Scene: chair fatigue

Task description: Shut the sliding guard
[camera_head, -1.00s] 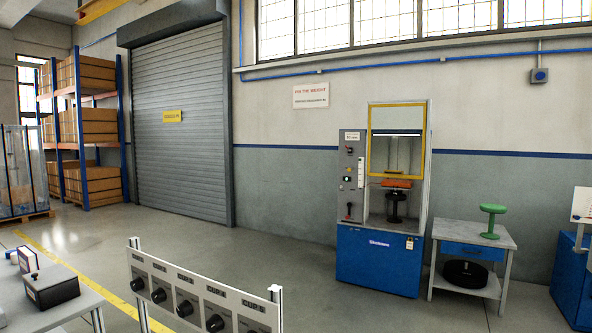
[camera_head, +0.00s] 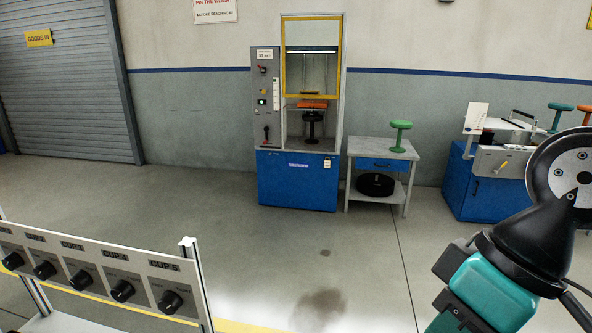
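The sliding guard (camera_head: 284,70) is a yellow-framed clear panel on the front of a test machine with a blue base (camera_head: 297,190). It sits high, across the upper part of the machine's bay. The bay below its bottom edge is open. In that opening I see a stool with an orange seat (camera_head: 313,104) on a black stem. Part of my arm (camera_head: 545,215), black and teal, shows at the lower right, well apart from the guard. My gripper is not visible.
A grey control panel (camera_head: 265,105) forms the machine's left side. A side table (camera_head: 365,147) bearing a green stool (camera_head: 400,135) stands right of it, with another blue machine (camera_head: 480,195) further right. A dial rack (camera_head: 95,270) fills the lower left. The floor (camera_head: 310,250) before the machine is clear.

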